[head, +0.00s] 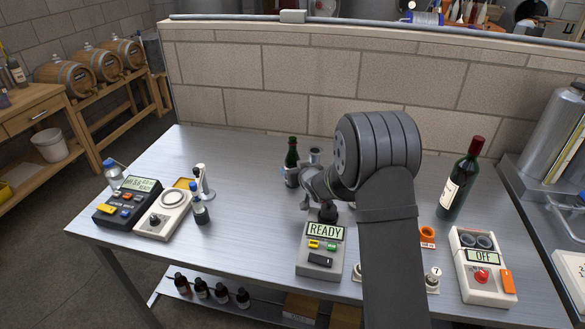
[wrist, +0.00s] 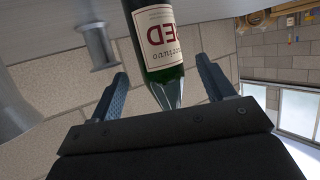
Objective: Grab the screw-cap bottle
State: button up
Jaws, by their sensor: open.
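A dark green bottle (head: 292,155) stands upright on the steel table, just left of my gripper (head: 306,189) in the head view. Its lower part is partly hidden. The wrist view shows a green bottle (wrist: 166,92) with a white label reading "RED", upside down in the picture, its neck end between my two open fingers. I see gaps on both sides; the neck's end is hidden by the gripper body. A second dark bottle (head: 459,184), with a red top and a white label, stands apart at the right. No screw thread is visible on either bottle.
A grey metal post (head: 315,156) stands close right of the green bottle, also in the wrist view (wrist: 96,46). A "READY" device (head: 321,262) sits in front, an "OFF" device (head: 483,270) at right. Small bottles and instruments stand left. A block wall (head: 225,95) bounds the back.

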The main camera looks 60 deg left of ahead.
aim_at(293, 165)
jog(key=shift+x, duration=2.4)
jog(key=shift+f, duration=0.1)
jog(key=c, duration=1.3)
jog(key=shift+r, duration=0.25)
